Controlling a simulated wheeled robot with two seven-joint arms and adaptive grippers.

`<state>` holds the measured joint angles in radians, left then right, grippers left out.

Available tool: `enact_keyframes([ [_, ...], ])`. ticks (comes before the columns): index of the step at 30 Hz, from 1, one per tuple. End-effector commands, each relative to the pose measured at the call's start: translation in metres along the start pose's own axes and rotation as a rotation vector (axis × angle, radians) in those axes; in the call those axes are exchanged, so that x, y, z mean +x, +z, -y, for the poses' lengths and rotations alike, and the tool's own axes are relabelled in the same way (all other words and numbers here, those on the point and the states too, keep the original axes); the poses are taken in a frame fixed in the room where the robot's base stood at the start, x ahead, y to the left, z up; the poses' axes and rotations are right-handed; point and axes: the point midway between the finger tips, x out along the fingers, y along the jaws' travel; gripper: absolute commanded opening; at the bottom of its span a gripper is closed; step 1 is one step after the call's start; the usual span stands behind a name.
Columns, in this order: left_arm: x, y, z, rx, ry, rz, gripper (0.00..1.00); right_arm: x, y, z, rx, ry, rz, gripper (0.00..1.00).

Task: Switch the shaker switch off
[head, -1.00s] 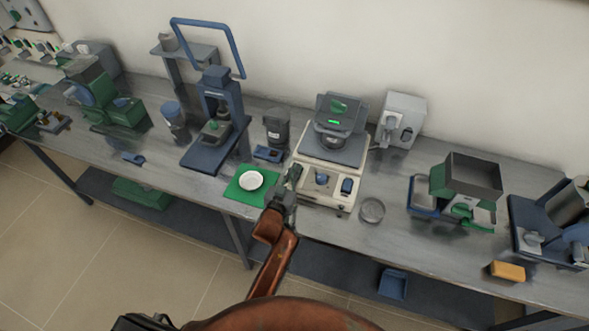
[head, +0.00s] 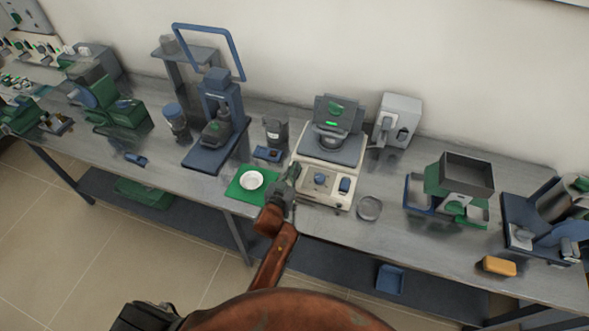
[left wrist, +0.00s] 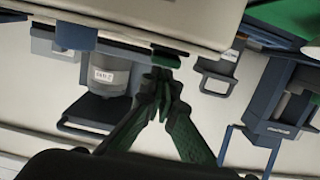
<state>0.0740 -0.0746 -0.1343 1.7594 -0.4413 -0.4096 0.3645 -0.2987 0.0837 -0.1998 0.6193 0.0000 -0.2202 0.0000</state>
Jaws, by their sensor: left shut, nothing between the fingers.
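The shaker (head: 309,192) is a beige box with a grey top platform, standing mid-bench in the head view. Its front panel has a blue knob (head: 320,178) and a blue block-like control (head: 345,185) to the right. A small green display (head: 331,123) glows above the platform. My left gripper (head: 292,172) is shut and empty at the left end of the shaker's front. In the left wrist view, the closed fingertips (left wrist: 164,72) are right by a small green part (left wrist: 166,59) at the beige box's edge; contact is unclear. Which control is the switch is unclear. My right gripper is out of view.
A green mat (head: 238,190) with a white dish (head: 251,180) lies left of the gripper. A dark jar (head: 276,128) stands behind. A round glass dish (head: 369,208) sits right of the shaker. Bare bench lies between that dish and the grey-green device (head: 460,177).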

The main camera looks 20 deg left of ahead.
Motion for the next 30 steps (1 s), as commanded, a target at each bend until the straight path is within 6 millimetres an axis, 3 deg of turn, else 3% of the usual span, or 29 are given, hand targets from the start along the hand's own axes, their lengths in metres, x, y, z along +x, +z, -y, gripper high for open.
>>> enact_keyframes([
  [1, -0.001, -0.013, -0.001, -0.001, 0.001, -0.003, 0.0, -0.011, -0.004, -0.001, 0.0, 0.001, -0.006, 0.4],
  [7, -0.005, -0.04, -0.002, 0.0, 0.003, -0.002, 0.0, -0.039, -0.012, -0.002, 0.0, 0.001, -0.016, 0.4],
  [12, -0.047, -0.041, -0.001, -0.001, 0.002, 0.0, 0.0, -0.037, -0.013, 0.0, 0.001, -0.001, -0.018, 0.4],
  [18, -0.082, -0.049, -0.001, 0.0, 0.002, 0.0, 0.0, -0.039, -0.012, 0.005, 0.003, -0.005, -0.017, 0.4],
  [24, -0.098, -0.053, -0.002, 0.0, 0.003, -0.002, 0.0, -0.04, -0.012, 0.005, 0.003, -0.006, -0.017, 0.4],
  [30, -0.1, -0.053, -0.002, 0.0, 0.003, -0.001, 0.0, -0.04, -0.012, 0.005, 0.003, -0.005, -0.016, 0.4],
])
